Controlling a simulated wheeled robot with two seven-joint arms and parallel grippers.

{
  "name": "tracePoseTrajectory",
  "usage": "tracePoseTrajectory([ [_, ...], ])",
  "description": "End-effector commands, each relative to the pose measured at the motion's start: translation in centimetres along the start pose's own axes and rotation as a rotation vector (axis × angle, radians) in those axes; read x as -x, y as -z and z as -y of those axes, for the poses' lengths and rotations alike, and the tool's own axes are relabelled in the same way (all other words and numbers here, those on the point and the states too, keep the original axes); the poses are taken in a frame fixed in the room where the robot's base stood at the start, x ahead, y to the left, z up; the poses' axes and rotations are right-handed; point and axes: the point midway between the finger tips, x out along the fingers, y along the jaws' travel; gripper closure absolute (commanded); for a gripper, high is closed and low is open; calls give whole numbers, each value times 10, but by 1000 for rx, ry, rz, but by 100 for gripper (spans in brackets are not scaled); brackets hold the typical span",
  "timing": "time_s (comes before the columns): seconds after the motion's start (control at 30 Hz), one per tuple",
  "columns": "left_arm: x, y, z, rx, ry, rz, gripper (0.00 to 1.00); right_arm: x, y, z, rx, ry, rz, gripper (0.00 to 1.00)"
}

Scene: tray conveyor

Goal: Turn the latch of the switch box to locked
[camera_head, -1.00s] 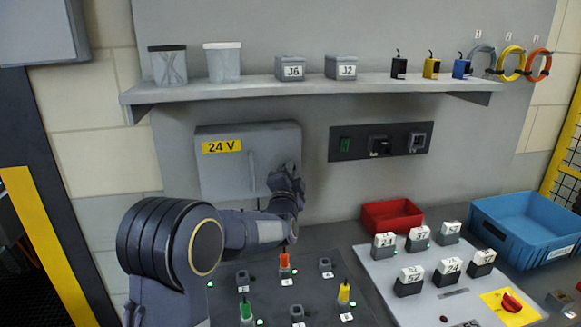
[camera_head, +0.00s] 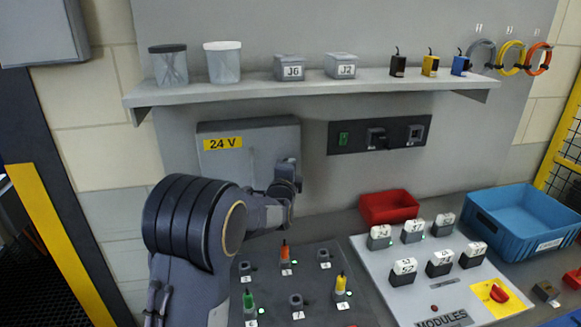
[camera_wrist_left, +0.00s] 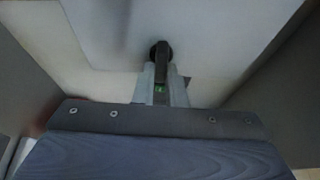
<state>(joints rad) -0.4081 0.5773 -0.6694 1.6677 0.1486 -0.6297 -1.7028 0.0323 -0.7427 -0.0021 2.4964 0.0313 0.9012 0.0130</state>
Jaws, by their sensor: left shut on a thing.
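The switch box (camera_head: 222,170) is a grey wall box with a yellow 24 V label, below the shelf. Its door looks closed. My left gripper (camera_head: 288,168) is at the box's right side and hides the latch in the head view. In the left wrist view the latch (camera_wrist_left: 161,62) is a dark round knob with a short bar, set against the pale box. My left gripper (camera_wrist_left: 162,85) is shut on the bar there. A small green mark shows between the fingers. The latch's locked or unlocked state is not readable. My right gripper is not in view.
A shelf (camera_head: 330,84) with jars and small boxes runs above. A dark switch panel (camera_head: 352,139) is right of the box. Below stand a plug board (camera_head: 271,305), a modules board (camera_head: 388,290), a red bin (camera_head: 389,209) and a blue crate (camera_head: 520,235).

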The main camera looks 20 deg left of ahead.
Motion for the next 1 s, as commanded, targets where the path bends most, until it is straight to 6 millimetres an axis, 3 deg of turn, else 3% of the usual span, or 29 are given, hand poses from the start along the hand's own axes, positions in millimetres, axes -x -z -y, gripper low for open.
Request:
tracePoseTrajectory([
  [0.3, 0, 1, -1, -4, -2, -1, 100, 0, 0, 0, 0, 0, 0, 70],
  [0.33, 0, 1, -1, -4, -2, -1, 87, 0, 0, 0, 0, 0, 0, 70],
  [0.5, 0, 0, -1, -3, -1, -1, 67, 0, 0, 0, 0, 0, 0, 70],
  [0.8, 3, 0, 0, -1, 0, -1, 67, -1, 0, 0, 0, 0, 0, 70],
  [1.0, 31, 1, -2, 2, 0, -4, 67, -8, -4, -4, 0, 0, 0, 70],
])
